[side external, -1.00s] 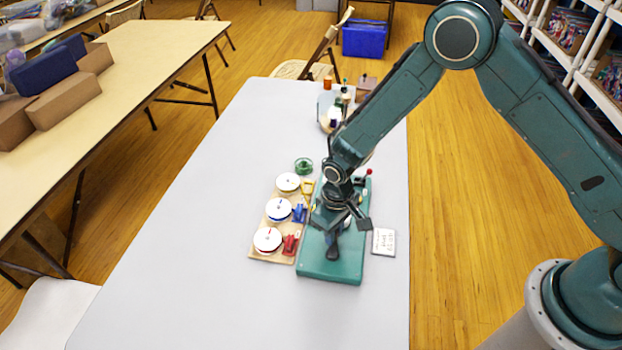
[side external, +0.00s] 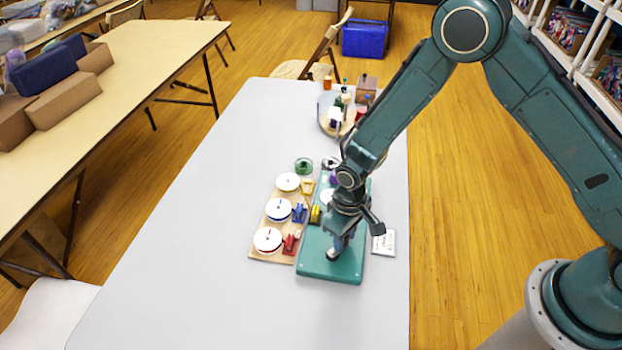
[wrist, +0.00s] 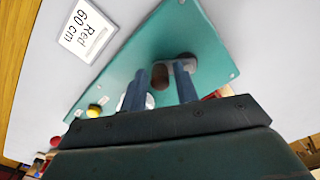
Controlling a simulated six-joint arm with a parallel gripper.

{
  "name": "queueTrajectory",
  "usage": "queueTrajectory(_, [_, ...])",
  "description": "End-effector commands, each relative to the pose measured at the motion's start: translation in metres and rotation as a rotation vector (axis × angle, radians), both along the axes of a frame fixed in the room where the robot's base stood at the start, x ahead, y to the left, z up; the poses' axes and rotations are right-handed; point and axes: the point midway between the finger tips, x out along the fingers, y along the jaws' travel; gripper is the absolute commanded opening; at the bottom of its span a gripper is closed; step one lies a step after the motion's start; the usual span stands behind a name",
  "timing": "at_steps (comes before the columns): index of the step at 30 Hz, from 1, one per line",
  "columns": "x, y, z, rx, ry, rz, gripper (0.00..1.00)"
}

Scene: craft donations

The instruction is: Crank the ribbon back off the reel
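The green winder base (side external: 325,268) lies on the table, with a white reel (side external: 327,195) partly hidden behind my arm. At its near end is the dark crank (side external: 331,254). In the wrist view its brown knob (wrist: 160,77) shows between my fingers, beside a grey metal piece (wrist: 184,63). My gripper (wrist: 160,88) is low over this near end, with a finger on each side of the knob. It also shows in the side view (side external: 338,246). Gaps show between fingers and knob. Ribbon on the reel cannot be made out.
A wooden board (side external: 257,250) with three white-topped spools and coloured clips stands left of the base. A card reading "Red 60 cm" (wrist: 88,30) lies on its right. A round tray (side external: 325,124) of bottles is at the back. The table's left side is clear.

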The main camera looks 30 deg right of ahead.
Motion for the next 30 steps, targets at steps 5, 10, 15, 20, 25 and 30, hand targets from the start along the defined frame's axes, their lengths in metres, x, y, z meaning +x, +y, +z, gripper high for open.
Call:
queueTrajectory(5, [0.0, 0.0, 0.0, 0.0, 0.0, 0.0, 0.37])
queueTrajectory(10, [0.0, 0.0, 0.001, 0.0, 0.0, 0.0, 0.37])
queueTrajectory(15, [0.0, 0.0, 0.007, 0.0, -0.001, 0.0, 0.37])
queueTrajectory(20, [0.001, 0.0, 0.018, 0.001, -0.002, 0.0, 0.37])
queueTrajectory(25, [0.001, 0.0, 0.03, 0.001, -0.002, 0.0, 0.37])
queueTrajectory(30, [0.001, 0.0, 0.042, 0.001, -0.002, 0.0, 0.37])
